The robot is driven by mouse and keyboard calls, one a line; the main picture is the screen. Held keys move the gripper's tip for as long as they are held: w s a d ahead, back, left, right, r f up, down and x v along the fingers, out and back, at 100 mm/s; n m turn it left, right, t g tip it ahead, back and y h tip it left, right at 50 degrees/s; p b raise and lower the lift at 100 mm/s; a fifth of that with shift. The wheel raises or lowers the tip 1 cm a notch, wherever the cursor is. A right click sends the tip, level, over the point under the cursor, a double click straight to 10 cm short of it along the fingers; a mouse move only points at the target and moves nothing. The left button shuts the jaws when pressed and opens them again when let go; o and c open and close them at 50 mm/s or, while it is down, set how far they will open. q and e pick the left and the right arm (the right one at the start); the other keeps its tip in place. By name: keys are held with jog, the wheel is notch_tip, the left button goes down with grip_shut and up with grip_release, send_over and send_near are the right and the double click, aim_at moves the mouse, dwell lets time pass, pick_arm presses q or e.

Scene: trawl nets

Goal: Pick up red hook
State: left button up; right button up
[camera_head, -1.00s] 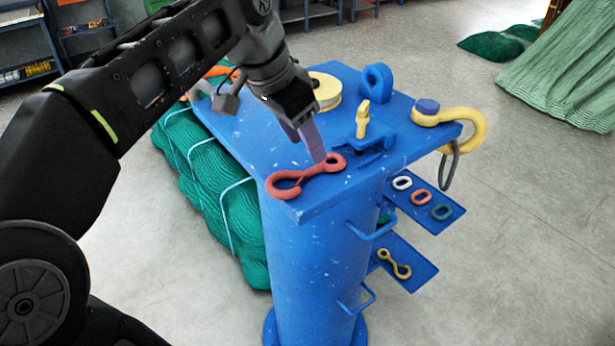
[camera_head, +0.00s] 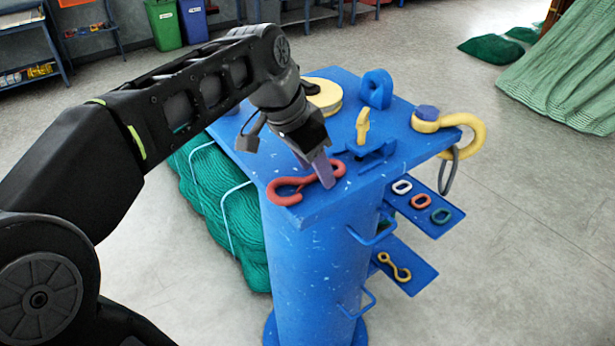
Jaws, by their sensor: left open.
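The red hook (camera_head: 287,191) lies flat on the front left corner of the blue stand's top plate (camera_head: 318,208). Its open hook end points left and its eye end is at the right. My left gripper (camera_head: 324,172) is open and points down over the hook near its eye end. The fingers overlap the hook's shank in the picture and hide part of it. I cannot tell whether they touch it. My right gripper is not in view.
The top plate also holds a yellow spool (camera_head: 326,96), a blue ring block (camera_head: 376,89), a yellow peg (camera_head: 362,126) and a yellow shackle (camera_head: 462,128). Side shelves hold small links and a yellow hook (camera_head: 394,267). A green net bundle (camera_head: 215,205) lies left of the stand.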

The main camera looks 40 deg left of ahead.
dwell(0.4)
pick_arm(q)
grip_shut()
dwell(0.4)
dwell(0.9)
